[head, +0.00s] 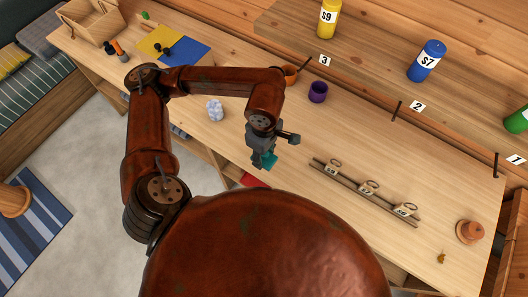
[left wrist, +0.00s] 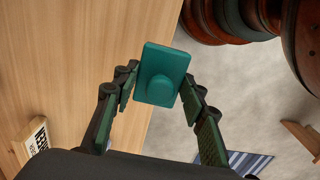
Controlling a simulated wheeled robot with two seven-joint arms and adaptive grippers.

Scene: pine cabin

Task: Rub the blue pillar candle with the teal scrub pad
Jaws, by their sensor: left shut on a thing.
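My left gripper (head: 262,155) is shut on the teal scrub pad (head: 268,160) near the front edge of the table. In the left wrist view the pad (left wrist: 162,75) is a teal rounded block with a round knob, held between the two fingers. A short pale blue and white mottled cylinder (head: 215,110), which looks like the blue pillar candle, stands upright on the table, left of the gripper and apart from the pad. My right gripper is not in view.
An orange mug (head: 290,75) and a purple cup (head: 317,92) stand behind the gripper. A rail with tagged rings (head: 365,191) lies to the right. A yellow and blue mat (head: 190,52) lies at the back left. Blue (head: 426,62) and yellow (head: 328,18) bottles stand on the shelf.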

